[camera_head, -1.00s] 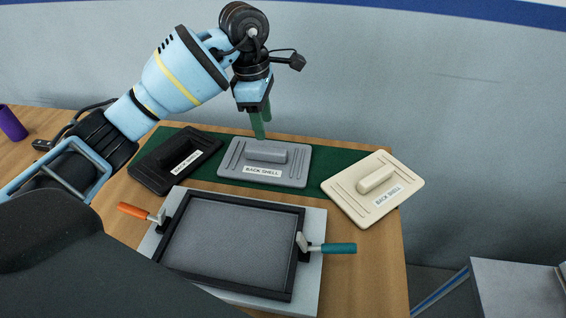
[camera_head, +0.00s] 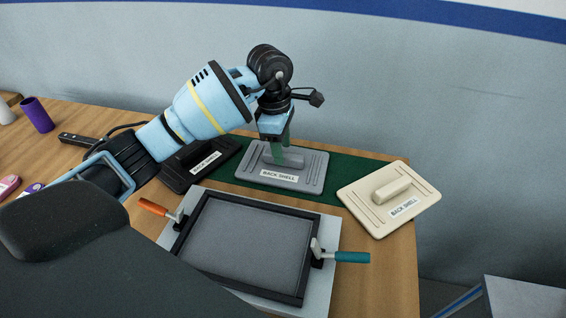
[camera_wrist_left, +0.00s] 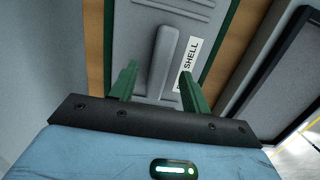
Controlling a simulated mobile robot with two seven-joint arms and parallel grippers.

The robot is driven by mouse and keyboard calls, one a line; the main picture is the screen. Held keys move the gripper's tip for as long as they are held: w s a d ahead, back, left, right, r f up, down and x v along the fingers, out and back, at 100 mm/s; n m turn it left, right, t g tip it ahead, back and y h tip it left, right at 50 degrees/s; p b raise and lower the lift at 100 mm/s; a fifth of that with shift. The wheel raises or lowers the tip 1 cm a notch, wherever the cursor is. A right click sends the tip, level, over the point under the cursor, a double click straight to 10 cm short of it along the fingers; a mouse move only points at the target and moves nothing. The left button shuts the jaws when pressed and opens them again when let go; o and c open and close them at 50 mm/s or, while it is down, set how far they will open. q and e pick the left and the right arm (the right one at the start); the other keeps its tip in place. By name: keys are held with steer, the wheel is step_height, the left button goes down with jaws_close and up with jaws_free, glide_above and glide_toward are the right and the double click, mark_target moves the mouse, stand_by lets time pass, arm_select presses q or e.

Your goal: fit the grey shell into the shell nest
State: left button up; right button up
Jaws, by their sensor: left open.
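The grey shell (camera_head: 306,174), a flat panel with a raised ridge handle and a "BACK SHELL" label, lies on the green mat at the back of the table. My left gripper (camera_head: 283,158) is over its handle with green fingers pointing down. In the left wrist view the open fingers (camera_wrist_left: 155,85) stand either side of the grey shell's handle (camera_wrist_left: 163,60), apart from it. The shell nest (camera_head: 246,240), a black frame with a grey floor on a light plate, is empty in front. My right gripper is not in view.
A black shell (camera_head: 182,180) lies left of the grey one, partly behind my arm. A cream shell (camera_head: 420,199) lies to the right. An orange-handled clamp (camera_head: 156,208) and a teal-handled clamp (camera_head: 350,257) flank the nest. A purple cylinder (camera_head: 37,115) stands far left.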

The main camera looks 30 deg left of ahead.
arm_select(q)
steer(key=shift+d+f, duration=0.15)
steer(key=shift+f, duration=0.7)
jaws_close()
steer(key=shift+r, duration=0.15)
step_height(320, 180, up, 10)
